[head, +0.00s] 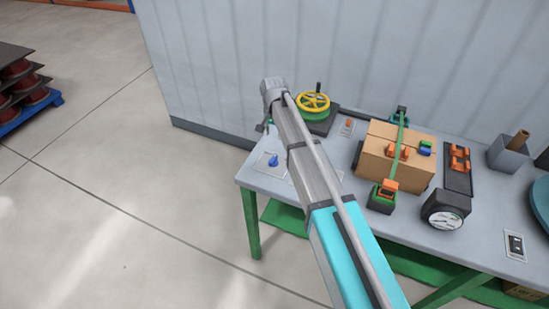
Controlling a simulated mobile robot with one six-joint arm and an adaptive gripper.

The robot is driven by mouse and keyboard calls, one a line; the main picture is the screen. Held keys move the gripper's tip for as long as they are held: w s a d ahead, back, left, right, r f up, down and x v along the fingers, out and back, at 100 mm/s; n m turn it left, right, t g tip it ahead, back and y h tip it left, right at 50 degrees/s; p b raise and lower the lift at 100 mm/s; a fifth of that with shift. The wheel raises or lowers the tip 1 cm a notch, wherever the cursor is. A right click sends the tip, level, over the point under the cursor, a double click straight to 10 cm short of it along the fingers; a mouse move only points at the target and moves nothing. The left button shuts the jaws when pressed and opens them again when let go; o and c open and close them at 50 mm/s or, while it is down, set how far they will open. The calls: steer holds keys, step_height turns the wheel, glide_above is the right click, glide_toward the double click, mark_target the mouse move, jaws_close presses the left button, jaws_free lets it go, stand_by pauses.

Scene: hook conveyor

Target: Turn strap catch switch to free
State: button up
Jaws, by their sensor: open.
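A blue rotary switch knob (272,160) sits on a pale plate at the left end of the grey table. Its label and pointer setting are too small to read, so I cannot tell whether it is the strap catch switch. A green strap (399,140) runs over a cardboard box (419,173). A dark block with an orange catch (384,195) stands at the strap's near end. My gripper (263,127) is open, small in view and partly hidden by my arm. It appears above the table's left back edge, apart from the knob; its exact height is unclear.
A yellow handwheel (312,103) and a small orange control (348,125) are at the back. A dial gauge (446,211), a dark tray with orange clips (458,168), a grey holder (509,155) and a rocker switch (515,245) are to the right. A ribbed wall stands behind.

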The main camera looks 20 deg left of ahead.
mark_target(273, 158)
steer(key=shift+f, duration=0.15)
stand_by(0.3)
step_height(273, 158, down, 14)
steer(key=b, duration=1.3)
steer(key=shift+r+b, duration=0.25)
steer(key=shift+b, duration=0.15)
